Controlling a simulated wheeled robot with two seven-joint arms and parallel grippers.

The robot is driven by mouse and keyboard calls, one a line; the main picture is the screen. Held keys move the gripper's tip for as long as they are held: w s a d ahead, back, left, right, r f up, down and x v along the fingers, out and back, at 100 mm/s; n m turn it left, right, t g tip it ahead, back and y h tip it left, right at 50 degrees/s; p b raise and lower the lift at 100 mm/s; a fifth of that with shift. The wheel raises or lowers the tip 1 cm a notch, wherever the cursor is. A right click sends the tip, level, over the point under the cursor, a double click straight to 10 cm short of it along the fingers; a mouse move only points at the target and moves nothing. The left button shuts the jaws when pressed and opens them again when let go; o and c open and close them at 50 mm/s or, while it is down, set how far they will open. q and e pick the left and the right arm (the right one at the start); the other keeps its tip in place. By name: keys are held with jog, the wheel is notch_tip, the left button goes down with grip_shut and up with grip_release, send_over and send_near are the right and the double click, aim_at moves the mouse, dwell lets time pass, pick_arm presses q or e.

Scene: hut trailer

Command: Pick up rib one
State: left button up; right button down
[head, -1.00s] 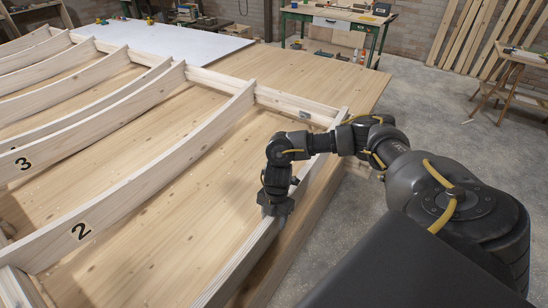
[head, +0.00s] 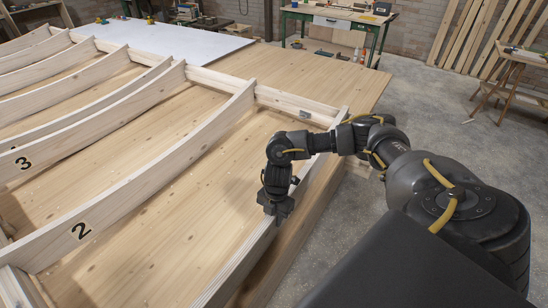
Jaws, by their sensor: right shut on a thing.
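Rib one, the unnumbered pale wooden rib (head: 236,267) nearest the right edge of the frame, runs from the cross rail down to the bottom of the picture. It stands on edge at the outer side of the wooden bed. My right gripper (head: 277,217) points down over the middle of this rib and is shut on its upper edge. The fingertips are small and partly hidden by the gripper body. My left gripper is not in view.
Rib two (head: 130,204) and rib three (head: 90,118) stand to the left, joined by cross rails (head: 290,101). Bare wooden bed (head: 180,235) lies between the ribs. Concrete floor (head: 430,120) is open at the right. A green workbench (head: 335,22) stands behind.

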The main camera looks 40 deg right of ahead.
jog(key=shift+r, duration=0.15)
notch_tip(320, 180, up, 18)
jog(key=shift+r+p, duration=0.2)
jog(key=shift+p, duration=0.2)
dwell(0.3)
jog(key=shift+w, duration=0.1)
dwell(0.6)
